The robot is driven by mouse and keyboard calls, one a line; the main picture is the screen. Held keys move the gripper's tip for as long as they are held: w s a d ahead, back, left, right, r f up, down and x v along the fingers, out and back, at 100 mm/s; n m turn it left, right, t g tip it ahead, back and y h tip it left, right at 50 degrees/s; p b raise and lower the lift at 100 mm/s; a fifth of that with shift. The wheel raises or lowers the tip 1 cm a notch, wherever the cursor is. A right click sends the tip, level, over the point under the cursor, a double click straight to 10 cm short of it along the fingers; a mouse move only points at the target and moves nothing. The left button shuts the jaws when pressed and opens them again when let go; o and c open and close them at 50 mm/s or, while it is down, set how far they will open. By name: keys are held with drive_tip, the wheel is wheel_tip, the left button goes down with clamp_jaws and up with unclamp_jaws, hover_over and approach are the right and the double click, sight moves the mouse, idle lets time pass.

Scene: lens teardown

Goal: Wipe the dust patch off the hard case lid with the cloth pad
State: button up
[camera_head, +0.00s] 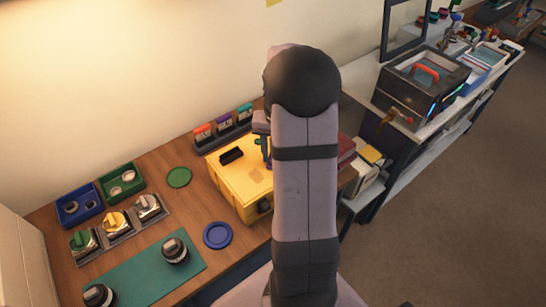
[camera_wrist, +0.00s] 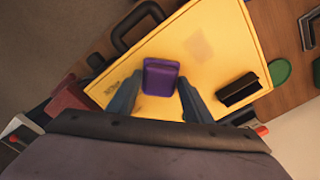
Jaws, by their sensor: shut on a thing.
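The yellow hard case (camera_head: 228,186) stands on the wooden bench, partly hidden by my arm. Its lid (camera_wrist: 135,62) fills the middle of the wrist view. A faint tan dust patch (camera_wrist: 197,45) lies on the lid, beyond my fingers; it also shows in the head view (camera_head: 257,175). My gripper (camera_wrist: 160,78) is shut on a purple block, apparently the cloth pad (camera_wrist: 161,76), held between the two blue-grey fingers over the lid. I cannot tell whether the pad touches the lid.
A black oblong piece (camera_wrist: 238,90) sits on the lid beside my right-hand finger. The case handle (camera_wrist: 138,25) is at its edge. A rack of coloured-topped items (camera_head: 224,128) stands behind the case. A green disc (camera_head: 179,177) and blue disc (camera_head: 217,235) lie to its left.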

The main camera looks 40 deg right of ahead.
drive_tip(key=a, duration=0.9)
drive_tip(key=shift+a+p, duration=0.3)
drive_tip(key=shift+a, duration=0.05)
drive_tip(key=shift+a+r+p, duration=0.15)
drive_tip(key=shift+r+p, duration=0.15)
drive_tip(key=shift+p, duration=0.05)
wheel_tip(320, 180, up, 8)
drive_tip(key=p, duration=0.6)
drive_tip(key=shift+f, duration=0.2)
